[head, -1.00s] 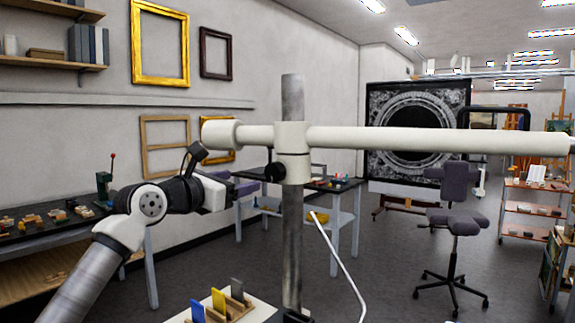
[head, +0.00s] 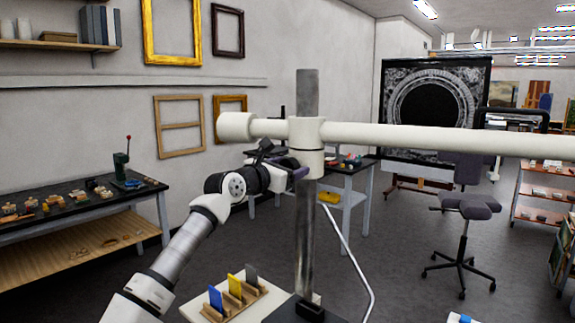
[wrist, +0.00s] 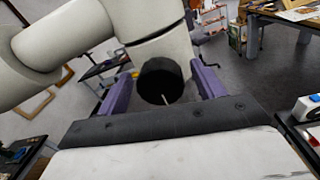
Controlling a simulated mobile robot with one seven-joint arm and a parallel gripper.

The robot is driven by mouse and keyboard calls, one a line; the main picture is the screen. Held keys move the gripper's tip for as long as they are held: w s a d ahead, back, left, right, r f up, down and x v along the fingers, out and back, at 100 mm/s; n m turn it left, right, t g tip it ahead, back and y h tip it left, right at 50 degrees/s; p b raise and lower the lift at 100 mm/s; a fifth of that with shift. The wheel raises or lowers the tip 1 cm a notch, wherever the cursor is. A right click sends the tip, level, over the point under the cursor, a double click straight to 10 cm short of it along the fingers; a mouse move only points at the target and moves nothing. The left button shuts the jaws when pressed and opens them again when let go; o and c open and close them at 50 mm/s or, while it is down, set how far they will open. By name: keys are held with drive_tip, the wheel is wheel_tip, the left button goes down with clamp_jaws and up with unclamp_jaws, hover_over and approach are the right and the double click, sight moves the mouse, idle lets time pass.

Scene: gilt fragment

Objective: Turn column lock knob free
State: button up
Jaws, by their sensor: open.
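The black lock knob (wrist: 160,82) sticks out from the white collar (head: 306,148) on the upright metal column (head: 306,230). In the wrist view the knob has a pale line on its face and sits between the two purple fingers of my gripper (wrist: 160,74). The fingers are open, one on each side, with visible gaps to the knob. In the head view my gripper (head: 291,176) is at the collar's left side and the knob is largely hidden by my wrist. A long white horizontal boom (head: 430,137) passes through the collar.
A bench (head: 75,203) with small pieces stands at the left. Below the collar, a pale base holds a wooden rack (head: 238,302) with blue, yellow and grey cards. A white cable (head: 352,262) hangs right of the column. An office chair (head: 463,225) stands farther right on open floor.

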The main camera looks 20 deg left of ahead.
drive_tip(key=c, duration=1)
drive_tip(key=shift+n+b, duration=0.3)
drive_tip(key=n+b, duration=0.2)
drive_tip(key=n, duration=0.1)
drive_tip(key=shift+a+f+n, duration=0.1)
drive_tip(key=shift+n, duration=0.2)
drive_tip(key=n+b, duration=0.2)
drive_tip(key=n, duration=0.1)
drive_tip(key=shift+n, duration=0.3)
drive_tip(key=n+b, duration=0.1)
drive_tip(key=n, duration=0.2)
drive_tip(key=shift+a, duration=0.1)
drive_tip(key=shift+n+g, duration=0.4)
drive_tip(key=shift+n, duration=1.7)
